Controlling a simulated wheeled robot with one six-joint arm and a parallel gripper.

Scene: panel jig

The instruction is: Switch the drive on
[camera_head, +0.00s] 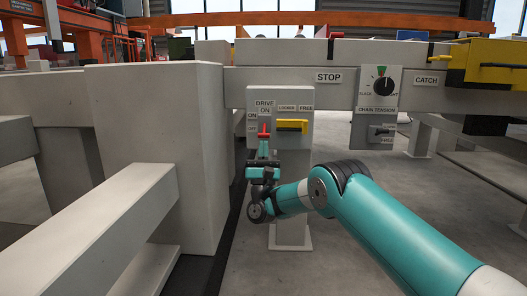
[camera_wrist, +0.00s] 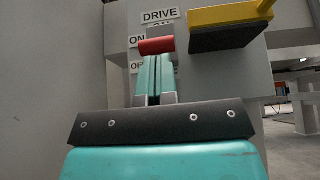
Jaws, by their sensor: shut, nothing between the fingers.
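The drive switch is a lever with a red handle (camera_head: 263,128) on a grey post panel (camera_head: 280,98) labelled DRIVE ON. Small ON and OFF labels sit left of the lever; in the head view the handle is about level with the lower one. My gripper (camera_head: 263,146) is shut and empty, its fingers pointing up just below the handle. In the wrist view the red handle (camera_wrist: 156,46) shows at the tips of the closed fingers (camera_wrist: 157,62). I cannot tell whether they touch it. The lever's base is hidden.
A yellow handle (camera_head: 292,126) under LOCKED and FREE labels is close right of the lever. A chain tension dial (camera_head: 383,86) and a STOP label (camera_head: 328,77) are further right. A large grey block (camera_head: 155,150) stands close on the left.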

